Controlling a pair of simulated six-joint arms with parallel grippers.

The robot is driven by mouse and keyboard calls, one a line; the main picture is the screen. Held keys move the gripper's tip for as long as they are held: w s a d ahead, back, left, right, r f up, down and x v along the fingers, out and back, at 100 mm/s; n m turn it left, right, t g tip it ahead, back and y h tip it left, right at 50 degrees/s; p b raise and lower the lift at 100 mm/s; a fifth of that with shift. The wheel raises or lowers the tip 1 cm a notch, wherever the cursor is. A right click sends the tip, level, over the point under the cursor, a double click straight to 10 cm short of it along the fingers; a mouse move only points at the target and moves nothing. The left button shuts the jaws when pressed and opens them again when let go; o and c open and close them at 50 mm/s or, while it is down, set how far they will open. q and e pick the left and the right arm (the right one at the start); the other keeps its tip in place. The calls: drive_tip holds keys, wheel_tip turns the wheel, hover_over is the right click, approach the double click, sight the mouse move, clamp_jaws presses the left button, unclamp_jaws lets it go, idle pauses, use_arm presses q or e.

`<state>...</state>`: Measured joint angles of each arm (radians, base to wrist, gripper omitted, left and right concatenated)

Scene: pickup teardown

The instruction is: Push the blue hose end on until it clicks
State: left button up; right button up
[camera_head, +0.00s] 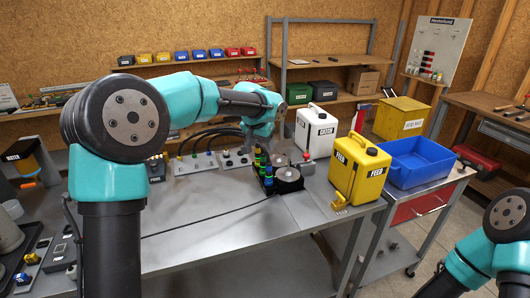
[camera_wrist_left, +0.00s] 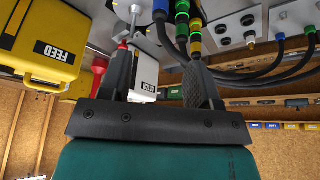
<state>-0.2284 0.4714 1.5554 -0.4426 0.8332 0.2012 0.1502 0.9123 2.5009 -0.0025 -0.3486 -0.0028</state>
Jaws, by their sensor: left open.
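In the head view my left gripper (camera_head: 265,130) hangs pointing down over the coloured fittings at the middle of the bench. In the left wrist view its two fingers (camera_wrist_left: 163,55) stand apart, and a coloured column passes close to one finger. Upright blue, green and yellow fittings (camera_head: 268,179) stand on a dark base (camera_head: 272,191). A blue hose end (camera_wrist_left: 280,40) stands at a grey panel further right there, apart from the fingers. Whether any fitting is fully seated cannot be told. My right gripper is out of view.
A yellow jug (camera_head: 368,182) and white jug (camera_head: 303,131) stand right of the fittings, with a blue bin (camera_head: 421,170) beyond. Dark hoses (camera_head: 215,132) arch behind, left of my gripper.

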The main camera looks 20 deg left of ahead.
use_arm(q)
drive_tip(key=shift+v, duration=1.4)
drive_tip(key=shift+f, duration=0.1)
